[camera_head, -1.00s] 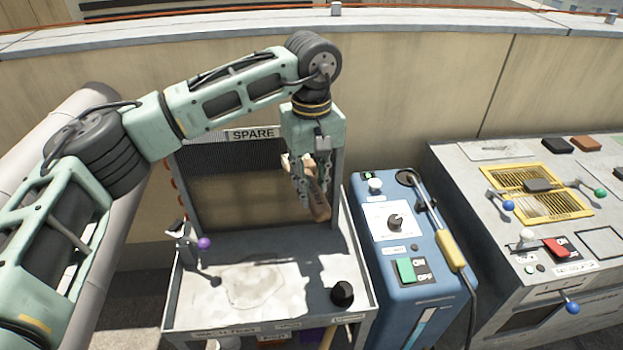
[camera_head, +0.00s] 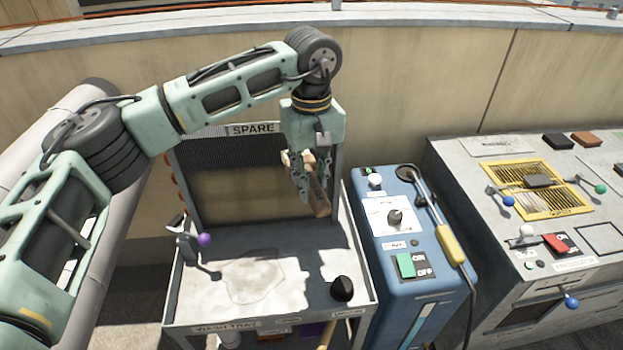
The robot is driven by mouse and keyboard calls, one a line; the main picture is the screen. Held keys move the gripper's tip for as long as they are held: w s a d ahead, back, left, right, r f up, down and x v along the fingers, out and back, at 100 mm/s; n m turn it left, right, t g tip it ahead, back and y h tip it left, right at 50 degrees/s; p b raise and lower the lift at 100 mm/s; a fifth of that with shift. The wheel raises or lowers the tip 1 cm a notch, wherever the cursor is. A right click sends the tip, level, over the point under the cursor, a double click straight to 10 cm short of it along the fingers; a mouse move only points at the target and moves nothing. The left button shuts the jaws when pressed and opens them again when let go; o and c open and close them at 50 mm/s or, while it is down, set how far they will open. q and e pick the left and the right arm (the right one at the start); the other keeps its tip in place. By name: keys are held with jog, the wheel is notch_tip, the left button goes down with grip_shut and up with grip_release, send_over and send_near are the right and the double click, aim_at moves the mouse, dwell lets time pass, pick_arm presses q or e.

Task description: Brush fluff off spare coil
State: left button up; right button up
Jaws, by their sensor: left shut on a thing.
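The spare coil (camera_head: 231,157) stands upright in a grey frame under a SPARE label (camera_head: 253,128). A dark finned band shows along its top; below it the panel is tan. My left gripper (camera_head: 308,193) points down in front of the coil's right side. It is shut on a wooden brush (camera_head: 320,203), whose lower end sticks out beneath the fingers. I cannot tell whether the brush touches the coil. The gripper hides part of the coil's right edge. My right gripper is not in view.
The wash tray (camera_head: 205,306) below the coil has a pale wet patch, a purple-knobbed lever (camera_head: 204,240) and a black knob (camera_head: 342,288). A blue machine (camera_head: 404,262) with a hose wand stands close on the right. A grey condenser (camera_head: 480,215) is farther right.

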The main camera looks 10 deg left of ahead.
pick_arm(q)
jog(key=shift+r, duration=0.7)
jog(key=shift+f+b, duration=0.55)
jog(key=shift+f, duration=0.7)
jog(key=shift+f+b, duration=0.5)
jog(key=shift+f, duration=0.4)
jog(key=shift+w+r+p, duration=0.1)
jog(key=shift+r+p, duration=1.3)
jog(key=shift+r, duration=0.8)
jog(key=shift+f, duration=0.25)
jog(key=shift+f+b, duration=0.75)
jog(key=shift+f, duration=0.15)
jog(key=shift+f+b, duration=0.65)
jog(key=shift+f, duration=0.4)
jog(key=shift+r+p, duration=0.55)
jog(key=shift+r, duration=0.2)
jog(key=shift+r+p, duration=0.9)
jog(key=shift+r, duration=0.6)
jog(key=shift+f+b, duration=0.85)
jog(key=shift+f, duration=0.5)
jog(key=shift+f+b, duration=0.55)
jog(key=shift+f, duration=0.35)
jog(key=shift+r+p, duration=0.4)
jog(key=shift+r, duration=0.15)
jog(key=shift+r+p, duration=1.05)
jog(key=shift+r, duration=0.6)
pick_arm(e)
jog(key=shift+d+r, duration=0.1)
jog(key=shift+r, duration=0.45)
